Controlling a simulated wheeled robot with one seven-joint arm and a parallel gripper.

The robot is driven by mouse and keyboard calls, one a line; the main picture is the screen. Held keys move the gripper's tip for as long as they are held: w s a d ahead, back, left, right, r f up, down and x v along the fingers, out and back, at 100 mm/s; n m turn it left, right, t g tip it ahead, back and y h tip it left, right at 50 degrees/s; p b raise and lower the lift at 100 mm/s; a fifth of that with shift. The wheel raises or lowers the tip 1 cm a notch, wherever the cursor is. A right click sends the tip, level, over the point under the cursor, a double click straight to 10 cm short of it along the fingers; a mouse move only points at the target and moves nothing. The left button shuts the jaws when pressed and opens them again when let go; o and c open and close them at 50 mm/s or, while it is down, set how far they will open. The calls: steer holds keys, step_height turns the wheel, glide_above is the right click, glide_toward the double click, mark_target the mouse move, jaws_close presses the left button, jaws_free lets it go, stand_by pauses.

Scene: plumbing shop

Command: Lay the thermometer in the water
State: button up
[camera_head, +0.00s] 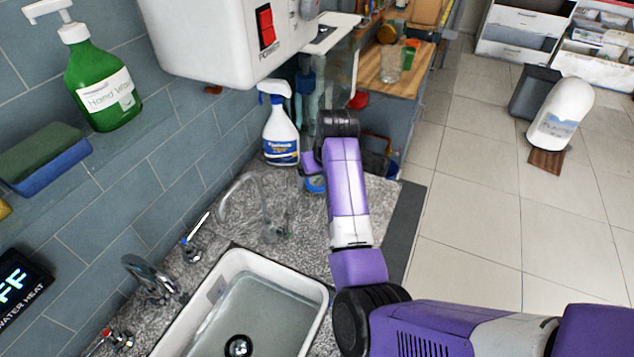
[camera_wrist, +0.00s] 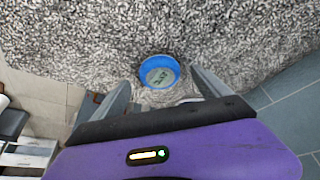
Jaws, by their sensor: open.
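The thermometer is a round blue disc with a small digital display (camera_wrist: 160,71). It rests on the speckled grey counter (camera_wrist: 90,30). In the head view it shows as a small blue shape (camera_head: 316,185), partly hidden by my arm. My gripper (camera_wrist: 159,80) is open, with one finger on each side of the thermometer in the wrist view. I cannot tell whether the fingers touch it. In the head view my gripper is mostly hidden behind my arm. The water (camera_head: 262,312) lies in a white-rimmed sink (camera_head: 322,292) at the bottom of the head view.
A spray bottle (camera_head: 281,130) stands on the counter by the wall, near my gripper. Curved faucets (camera_head: 240,190) rise beside the sink. A white heater box (camera_head: 215,40) hangs above. A dark strip edges the counter at right, with open tiled floor (camera_head: 480,215) beyond.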

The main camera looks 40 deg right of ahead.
steer(key=shift+x, duration=0.95)
steer(key=shift+r, duration=0.1)
steer(key=c, duration=1.6)
